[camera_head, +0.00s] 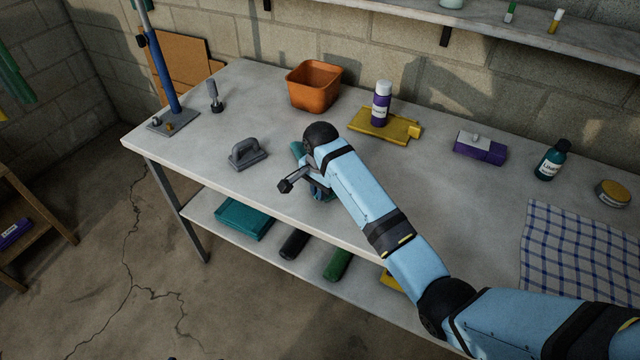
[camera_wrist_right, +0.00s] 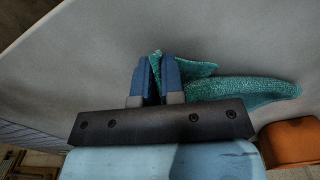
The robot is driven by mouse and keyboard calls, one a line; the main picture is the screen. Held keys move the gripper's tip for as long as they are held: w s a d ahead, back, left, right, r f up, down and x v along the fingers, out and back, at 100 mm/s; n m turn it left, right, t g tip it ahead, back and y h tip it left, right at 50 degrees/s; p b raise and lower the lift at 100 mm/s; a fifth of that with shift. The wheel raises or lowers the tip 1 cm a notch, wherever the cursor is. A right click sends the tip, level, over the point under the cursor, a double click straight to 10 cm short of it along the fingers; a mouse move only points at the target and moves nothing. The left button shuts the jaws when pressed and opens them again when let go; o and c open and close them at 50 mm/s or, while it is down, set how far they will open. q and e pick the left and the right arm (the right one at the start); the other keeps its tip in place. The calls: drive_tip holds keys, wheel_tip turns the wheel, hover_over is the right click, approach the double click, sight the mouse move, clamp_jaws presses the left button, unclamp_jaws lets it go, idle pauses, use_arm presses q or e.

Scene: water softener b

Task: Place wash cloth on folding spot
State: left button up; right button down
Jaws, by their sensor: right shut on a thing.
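The wash cloth is teal and crumpled. In the right wrist view the wash cloth (camera_wrist_right: 245,91) is pinched between the two blue fingers of my right gripper (camera_wrist_right: 154,75), with a long part trailing to the right. I cannot tell whether the cloth touches the bench top. No clearly marked folding spot can be made out. My left gripper is not in view.
A checked cloth (camera_head: 575,255) lies at the right.

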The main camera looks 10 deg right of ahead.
drive_tip(key=shift+s+a+f, duration=0.15)
drive_tip(key=shift+s+f, duration=0.5)
drive_tip(key=c, duration=0.9)
unclamp_jaws()
